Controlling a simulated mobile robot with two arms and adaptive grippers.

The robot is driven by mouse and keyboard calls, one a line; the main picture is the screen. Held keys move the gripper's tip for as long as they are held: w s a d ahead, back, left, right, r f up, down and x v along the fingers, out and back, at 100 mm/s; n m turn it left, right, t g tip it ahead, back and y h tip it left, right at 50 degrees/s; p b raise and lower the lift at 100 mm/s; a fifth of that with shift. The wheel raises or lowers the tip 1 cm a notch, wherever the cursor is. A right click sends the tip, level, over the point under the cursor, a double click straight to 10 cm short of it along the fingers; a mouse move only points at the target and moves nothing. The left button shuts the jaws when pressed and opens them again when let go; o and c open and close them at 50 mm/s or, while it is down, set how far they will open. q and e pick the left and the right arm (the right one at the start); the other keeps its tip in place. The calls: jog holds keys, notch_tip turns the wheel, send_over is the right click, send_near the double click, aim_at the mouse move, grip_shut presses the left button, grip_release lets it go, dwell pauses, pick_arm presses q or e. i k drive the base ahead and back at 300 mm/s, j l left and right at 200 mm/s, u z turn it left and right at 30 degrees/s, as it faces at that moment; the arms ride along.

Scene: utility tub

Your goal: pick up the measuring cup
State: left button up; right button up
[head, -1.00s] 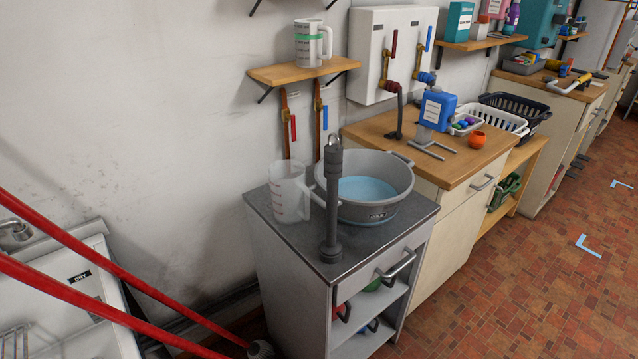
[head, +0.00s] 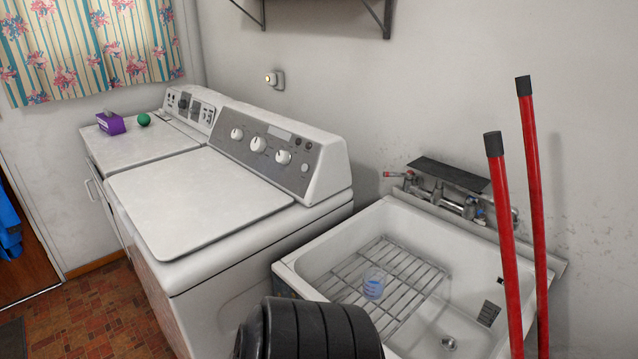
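A small clear cup with blue markings, which looks like the measuring cup (head: 374,284), stands upright on the wire rack (head: 347,273) inside the white utility tub (head: 322,228). A black ribbed rounded shape at the bottom middle stands in front of the tub's near side and covers part of it. Neither of my grippers shows in the head view.
A washer (head: 200,195) and a dryer (head: 150,148) stand left of the tub. A purple box (head: 110,123) and a green ball (head: 144,119) sit on the far machine. Two red poles (head: 535,200) rise at the tub's right. A tap (head: 455,200) is on its back wall.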

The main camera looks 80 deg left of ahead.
aim_at(373, 278)
jog(key=k+l+u, duration=0.1)
jog(key=u, duration=2)
jog(key=k+j+u, duration=0.1)
